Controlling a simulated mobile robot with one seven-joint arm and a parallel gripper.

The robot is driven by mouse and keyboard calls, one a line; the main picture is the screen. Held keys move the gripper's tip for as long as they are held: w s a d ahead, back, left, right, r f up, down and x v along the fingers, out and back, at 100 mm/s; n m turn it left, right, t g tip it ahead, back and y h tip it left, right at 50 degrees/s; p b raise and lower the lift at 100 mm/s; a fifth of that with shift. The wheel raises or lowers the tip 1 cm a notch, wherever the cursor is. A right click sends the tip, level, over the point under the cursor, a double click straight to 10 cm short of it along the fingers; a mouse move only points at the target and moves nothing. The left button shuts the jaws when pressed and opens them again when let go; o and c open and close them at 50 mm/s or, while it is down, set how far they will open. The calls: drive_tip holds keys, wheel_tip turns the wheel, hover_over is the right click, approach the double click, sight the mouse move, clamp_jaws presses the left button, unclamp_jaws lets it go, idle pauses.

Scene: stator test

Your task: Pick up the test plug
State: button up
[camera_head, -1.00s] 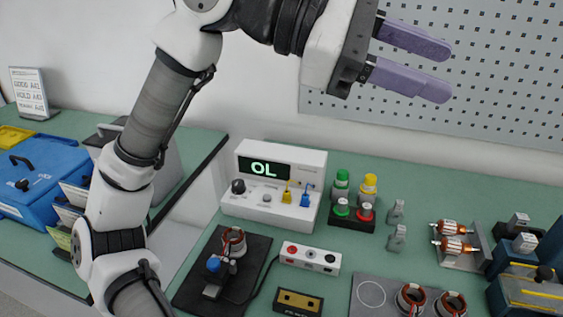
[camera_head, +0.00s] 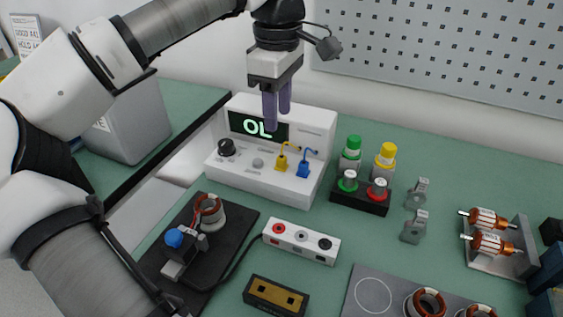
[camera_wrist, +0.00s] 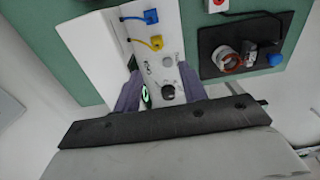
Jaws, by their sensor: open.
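A yellow plug (camera_head: 281,162) and a blue plug (camera_head: 304,169) sit upright on the sloped front of the white meter (camera_head: 262,182), whose display reads "OL". Which one is the test plug cannot be told. Both also show in the wrist view, the yellow plug (camera_wrist: 156,43) and the blue plug (camera_wrist: 151,17), ahead of the fingers. My gripper (camera_head: 277,117) points down above the meter, its purple fingers covering part of the display. It is open and empty. In the wrist view my gripper (camera_wrist: 160,86) has its fingers apart on either side of the meter's knob end.
A black stand (camera_head: 233,228) with a copper coil and blue-topped part lies in front. A white socket box (camera_head: 301,242) lies front right. Green and yellow bottles (camera_head: 368,160) stand right of the meter. A pegboard wall (camera_head: 450,50) rises behind.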

sight(282, 155)
drive_tip(key=f, duration=1)
drive_tip(key=shift+w+d+f, duration=0.1)
drive_tip(key=shift+d+f, duration=0.05)
drive_tip(key=shift+d, duration=0.2)
clamp_jaws()
